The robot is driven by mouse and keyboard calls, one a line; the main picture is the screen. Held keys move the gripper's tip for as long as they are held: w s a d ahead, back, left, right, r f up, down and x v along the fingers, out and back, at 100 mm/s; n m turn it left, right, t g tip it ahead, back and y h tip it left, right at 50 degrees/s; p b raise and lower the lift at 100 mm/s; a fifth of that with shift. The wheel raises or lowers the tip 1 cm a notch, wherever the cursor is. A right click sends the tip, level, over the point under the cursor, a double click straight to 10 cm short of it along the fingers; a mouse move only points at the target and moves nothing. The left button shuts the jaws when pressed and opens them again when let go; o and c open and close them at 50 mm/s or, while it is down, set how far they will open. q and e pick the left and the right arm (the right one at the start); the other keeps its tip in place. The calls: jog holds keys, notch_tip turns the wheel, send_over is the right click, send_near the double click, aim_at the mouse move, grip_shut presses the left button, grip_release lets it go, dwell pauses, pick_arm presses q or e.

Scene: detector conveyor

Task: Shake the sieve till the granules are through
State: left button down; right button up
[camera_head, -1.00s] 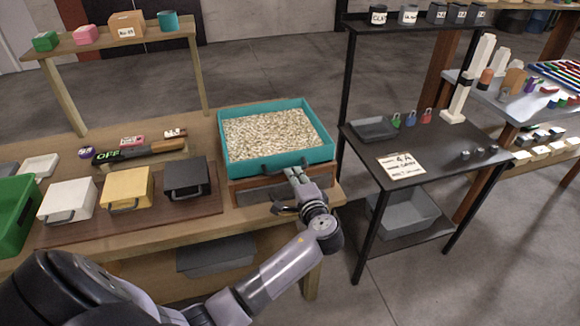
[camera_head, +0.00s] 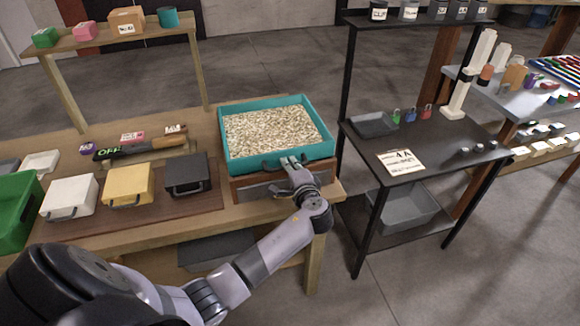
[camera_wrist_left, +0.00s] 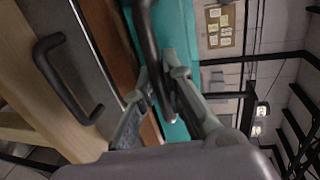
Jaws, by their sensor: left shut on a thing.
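The teal sieve (camera_head: 322,153) sits on a wooden box (camera_head: 325,172) near the right end of the bench. Pale granules (camera_head: 270,130) cover its bottom. My left gripper (camera_head: 291,163) is at its front side, shut on the dark sieve handle (camera_head: 269,163). The left wrist view shows the handle (camera_wrist_left: 150,40) running between the two fingers (camera_wrist_left: 165,95), beside the teal wall (camera_wrist_left: 178,35). The box has a grey front with its own dark handle (camera_wrist_left: 62,85), apart from the fingers. The inside of the box is hidden. My right gripper is out of view.
White (camera_head: 70,197), yellow (camera_head: 128,184) and black (camera_head: 186,174) boxes stand left of the sieve. A green bin (camera_head: 18,215) is at the far left. A black shelf unit (camera_head: 430,150) stands to the right across a narrow gap.

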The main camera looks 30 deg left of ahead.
aim_at(286, 156)
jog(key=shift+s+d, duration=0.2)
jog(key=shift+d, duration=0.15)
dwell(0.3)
